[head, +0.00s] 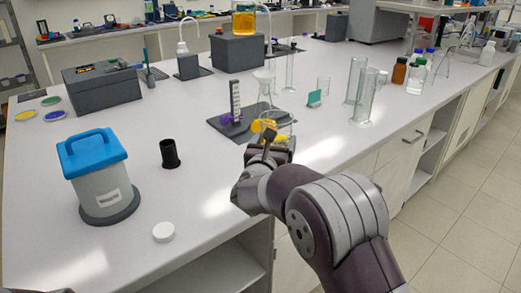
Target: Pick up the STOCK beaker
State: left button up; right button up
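A clear glass beaker (286,119) with yellow showing at it stands at the front edge of a dark base plate on the bench. I cannot read a STOCK label on it. My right gripper (266,136) is right at this beaker, in front of it and overlapping its lower part. Its fingers are small and partly hidden, so I cannot tell whether they touch or grip the glass. Another vessel with orange liquid (243,19) stands on a grey box at the back; no label is readable there either. My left gripper is out of view.
A glass funnel (264,78) and a grey scale post (235,100) stand just behind the beaker. Tall glass cylinders (363,100) stand to the right. A black cup (170,153), white cap (164,232) and blue-lidded container (97,180) are at the left, with clear bench between.

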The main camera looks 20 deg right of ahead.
jog(key=shift+s+d+r, duration=0.3)
jog(key=shift+d+r, duration=0.1)
jog(key=shift+d, duration=0.15)
jog(key=shift+s+d+r, duration=0.25)
jog(key=shift+d+r, duration=0.15)
jog(key=shift+d, duration=0.15)
